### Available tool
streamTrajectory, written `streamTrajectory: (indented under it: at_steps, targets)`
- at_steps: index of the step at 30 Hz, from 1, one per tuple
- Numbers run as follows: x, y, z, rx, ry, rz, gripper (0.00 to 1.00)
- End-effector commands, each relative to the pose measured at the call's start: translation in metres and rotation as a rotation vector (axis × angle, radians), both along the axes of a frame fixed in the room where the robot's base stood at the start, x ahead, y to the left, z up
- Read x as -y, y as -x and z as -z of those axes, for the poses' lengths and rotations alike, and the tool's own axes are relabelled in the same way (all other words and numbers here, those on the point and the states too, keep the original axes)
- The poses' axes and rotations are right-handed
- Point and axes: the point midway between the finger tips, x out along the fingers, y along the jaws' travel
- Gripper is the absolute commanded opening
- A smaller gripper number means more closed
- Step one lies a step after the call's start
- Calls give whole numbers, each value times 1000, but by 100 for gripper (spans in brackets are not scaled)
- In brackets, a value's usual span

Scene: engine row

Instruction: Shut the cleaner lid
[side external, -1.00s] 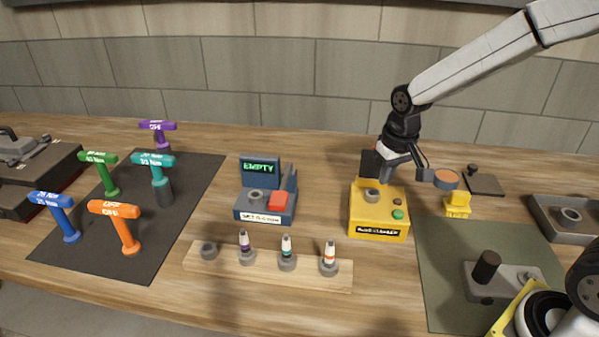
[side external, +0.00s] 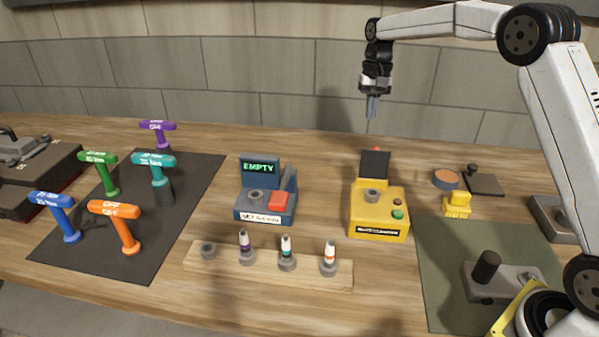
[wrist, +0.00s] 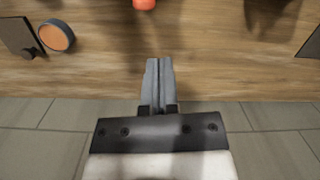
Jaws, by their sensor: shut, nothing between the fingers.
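The yellow cleaner (side external: 378,220) stands on the bench right of centre in the side view. Its dark lid (side external: 375,164) stands upright at the back of the box, so the cleaner is open. A red knob (wrist: 144,4) shows at the top edge of the wrist view; a red tip also shows just behind the lid.
A blue unit reading EMPTY (side external: 265,205) stands left of the cleaner, with a wooden rack (side external: 230,268) of several bits in front. A small yellow block (side external: 458,204), an orange-topped disc (side external: 446,179) and a green mat (side external: 440,290) lie to the right. The air around my gripper is clear.

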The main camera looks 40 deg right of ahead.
Motion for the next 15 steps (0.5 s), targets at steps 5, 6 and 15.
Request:
streamTrajectory:
  at_steps: [5, 6, 15]
  targets:
    - [20, -13, -11, -39, -17, 67, 0]
    - [23, -15, -13, -47, -21, 81, 0]
    - [44, -22, -26, -95, -38, 154, 0]
